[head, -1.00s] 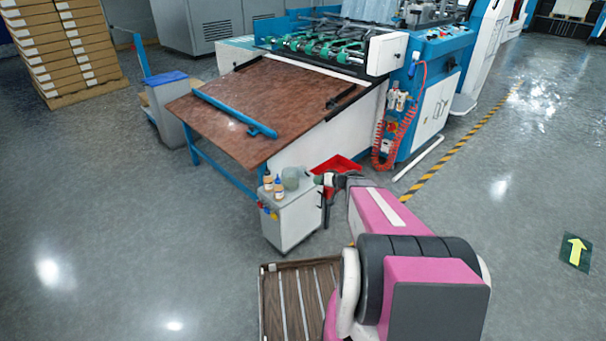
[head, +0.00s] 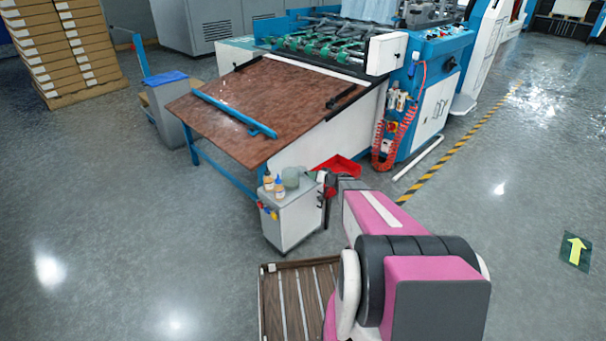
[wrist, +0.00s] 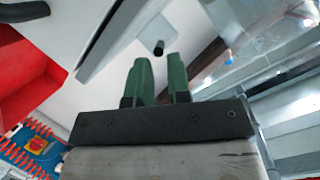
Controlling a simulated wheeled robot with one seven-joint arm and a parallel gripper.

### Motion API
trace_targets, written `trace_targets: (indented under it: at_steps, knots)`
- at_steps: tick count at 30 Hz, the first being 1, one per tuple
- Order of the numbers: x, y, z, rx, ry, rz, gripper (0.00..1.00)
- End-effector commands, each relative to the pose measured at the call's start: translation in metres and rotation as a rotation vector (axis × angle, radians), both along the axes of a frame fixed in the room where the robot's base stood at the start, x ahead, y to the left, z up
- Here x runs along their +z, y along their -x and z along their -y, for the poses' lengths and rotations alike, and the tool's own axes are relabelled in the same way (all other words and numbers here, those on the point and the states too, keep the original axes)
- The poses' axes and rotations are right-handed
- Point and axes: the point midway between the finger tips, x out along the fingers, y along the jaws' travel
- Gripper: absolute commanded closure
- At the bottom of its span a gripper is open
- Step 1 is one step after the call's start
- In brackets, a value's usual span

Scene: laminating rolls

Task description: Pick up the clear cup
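The clear cup (head: 291,178) looks pale green and stands upright on top of a small white cabinet (head: 298,222), behind and right of two small bottles. In the head view my arm reaches toward the cabinet's right side, and its end is small and partly hidden there, just right of the cup. In the wrist view my gripper (wrist: 160,62) shows two green fingers with a narrow gap between them and nothing held. I cannot make out the cup in the wrist view.
Two small bottles (head: 273,182) stand close to the cup. A red bin (head: 338,166) lies behind the cabinet's right side. A brown sloping table (head: 250,112) of the machine rises behind. A slatted wooden pallet (head: 290,300) lies in front. The floor to the left is clear.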

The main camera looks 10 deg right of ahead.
Motion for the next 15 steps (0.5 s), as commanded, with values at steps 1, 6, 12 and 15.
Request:
trace_targets:
  at_steps: [1, 6, 12, 15]
  knots:
    - [-0.004, -0.009, -0.005, 0.002, -0.001, 0.0, 0.82]
    - [-0.011, -0.025, -0.018, 0.001, 0.0, 0.0, 0.82]
    - [-0.011, -0.026, -0.02, 0.001, 0.0, -0.001, 0.82]
    - [-0.011, -0.026, -0.02, 0.001, 0.0, -0.001, 0.92]
